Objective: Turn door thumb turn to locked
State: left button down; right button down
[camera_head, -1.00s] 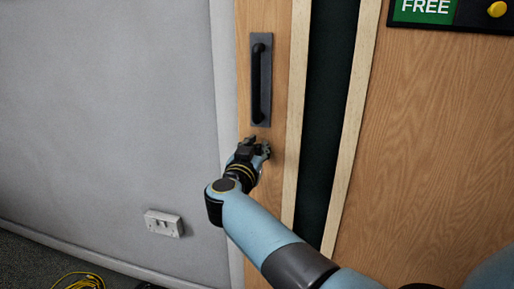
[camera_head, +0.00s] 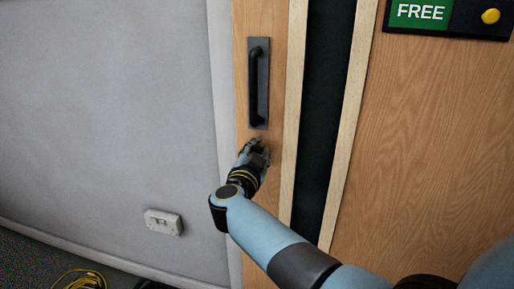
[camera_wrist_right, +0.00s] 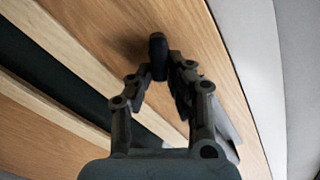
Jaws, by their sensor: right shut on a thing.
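The wooden door (camera_head: 259,185) has a dark pull handle (camera_head: 258,85) on a grey plate. The thumb turn is hidden behind my right gripper in the head view. In the right wrist view the dark thumb turn (camera_wrist_right: 158,54) stands out from the wood between the fingertips. My right gripper (camera_head: 257,147) is at the door just below the handle plate. It also shows in the right wrist view (camera_wrist_right: 160,76), with its fingers closed on the thumb turn. I cannot tell the lock's state. My left gripper is not in view.
A sign reading FREE (camera_head: 425,14) with a yellow knob (camera_head: 490,16) is at the top right. A white switch plate (camera_head: 163,222) is on the grey wall. A yellow cable (camera_head: 82,280) lies on the dark floor at lower left.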

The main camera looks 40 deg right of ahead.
jog(key=m+b, duration=0.1)
jog(key=m, duration=0.2)
jog(key=f+m, duration=0.1)
jog(key=m, duration=0.3)
jog(key=f+m+b, duration=0.1)
jog(key=m, duration=0.3)
jog(key=shift+s+d+b, duration=0.3)
jog(key=shift+s, duration=0.1)
dwell(0.3)
jog(key=c, duration=1.3)
grip_release()
jog(key=shift+r, duration=0.1)
